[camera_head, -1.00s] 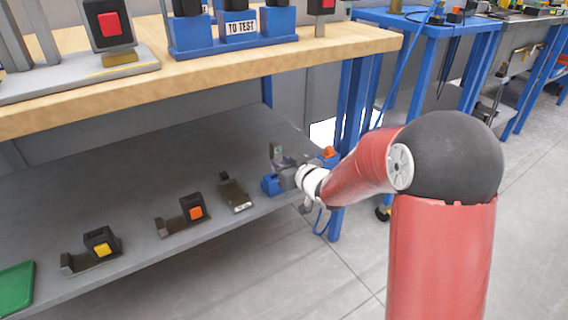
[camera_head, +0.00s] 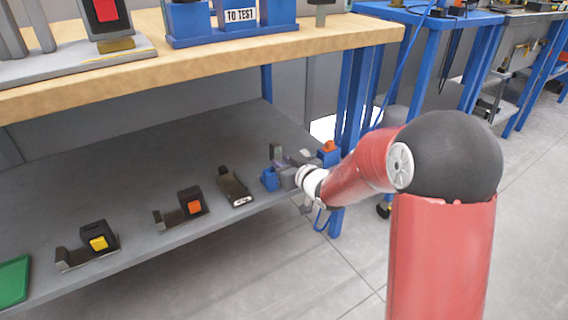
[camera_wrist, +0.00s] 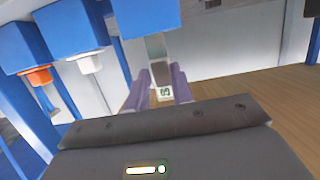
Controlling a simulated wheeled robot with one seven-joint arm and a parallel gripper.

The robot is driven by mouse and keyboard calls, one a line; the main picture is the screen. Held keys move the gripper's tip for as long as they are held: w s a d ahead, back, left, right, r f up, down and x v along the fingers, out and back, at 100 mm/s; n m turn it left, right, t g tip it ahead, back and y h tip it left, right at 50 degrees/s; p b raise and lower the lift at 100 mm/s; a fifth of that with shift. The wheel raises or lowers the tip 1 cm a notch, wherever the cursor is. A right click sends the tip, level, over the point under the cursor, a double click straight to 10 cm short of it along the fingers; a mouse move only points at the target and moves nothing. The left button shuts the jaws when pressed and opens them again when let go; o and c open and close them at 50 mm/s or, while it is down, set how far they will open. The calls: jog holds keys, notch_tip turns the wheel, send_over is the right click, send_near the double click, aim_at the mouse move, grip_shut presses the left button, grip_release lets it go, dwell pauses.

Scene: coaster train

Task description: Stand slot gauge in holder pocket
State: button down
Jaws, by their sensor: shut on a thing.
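My gripper (camera_wrist: 161,88) is shut on the slot gauge (camera_wrist: 159,70), a narrow grey piece with a dark band and a small white number label between my purple-grey fingers. A blue block (camera_wrist: 147,17), likely the holder, lies beyond the gauge's far end in the wrist view. I cannot tell whether the gauge is in a pocket or only in front of it. In the head view my gripper (camera_head: 287,172) is low at the right end of the grey shelf, beside a small blue block (camera_head: 269,179). A grey upright piece (camera_head: 276,152) shows there; its lower end is hidden.
On the grey shelf (camera_head: 150,160) sit grey stands with orange (camera_head: 194,207) and yellow (camera_head: 98,243) faced blocks, a dark empty-looking stand (camera_head: 234,187) and a green tray (camera_head: 14,281). A blue bench leg (camera_head: 350,110) and an orange-topped blue part (camera_head: 329,152) are close to my wrist.

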jog(key=shift+f+b, duration=0.85)
jog(key=shift+f, duration=0.15)
jog(key=c, duration=1.4)
grip_release()
jog(key=shift+o, duration=1.4)
jog(key=v, duration=0.7)
jog(key=shift+s+d+p, duration=0.2)
jog(key=shift+s+p, duration=0.15)
jog(key=shift+r, duration=0.15)
